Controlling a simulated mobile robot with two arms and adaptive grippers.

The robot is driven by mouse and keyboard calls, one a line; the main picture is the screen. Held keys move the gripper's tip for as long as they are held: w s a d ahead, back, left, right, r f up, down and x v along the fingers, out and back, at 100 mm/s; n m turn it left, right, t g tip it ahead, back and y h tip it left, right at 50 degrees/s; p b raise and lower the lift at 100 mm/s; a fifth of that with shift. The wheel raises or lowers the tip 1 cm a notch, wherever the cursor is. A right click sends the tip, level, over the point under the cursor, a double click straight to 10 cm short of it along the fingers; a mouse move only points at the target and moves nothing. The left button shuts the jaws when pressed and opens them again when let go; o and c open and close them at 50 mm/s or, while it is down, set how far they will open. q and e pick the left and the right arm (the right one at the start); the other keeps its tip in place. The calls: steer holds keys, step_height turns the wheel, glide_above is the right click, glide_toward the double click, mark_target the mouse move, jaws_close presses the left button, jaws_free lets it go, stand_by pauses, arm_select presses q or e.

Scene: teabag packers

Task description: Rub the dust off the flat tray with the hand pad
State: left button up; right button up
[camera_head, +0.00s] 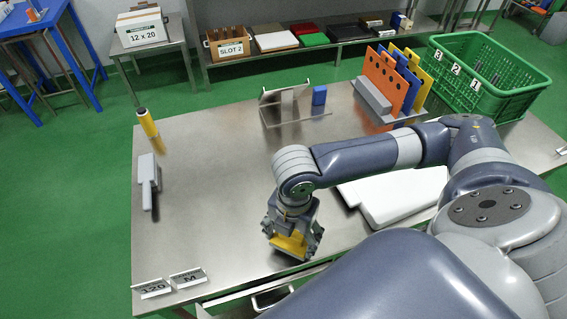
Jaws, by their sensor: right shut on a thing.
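My right gripper (291,246) is low over the near middle of the steel table, pointing down. It is shut on a yellow block (288,243), which looks like the hand pad; the gripper's fingers partly cover it. I cannot tell whether the pad touches the table. A flat white slab (403,205), which looks like the flat tray, lies right of the gripper and apart from it. My right arm hides part of the slab, and I cannot make out dust on it. My left gripper is not in view.
The steel table (215,200) is bare between the gripper and the grey scoop-like tool (149,178). A yellow cylinder (147,123), a rack (290,104), a blue block (319,97), upright coloured boards (384,84) and a green crate (512,96) stand farther back. Label signs (187,278) stand at the near-left edge.

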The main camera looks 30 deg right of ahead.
steer(key=o, duration=0.5)
steer(key=c, duration=0.3)
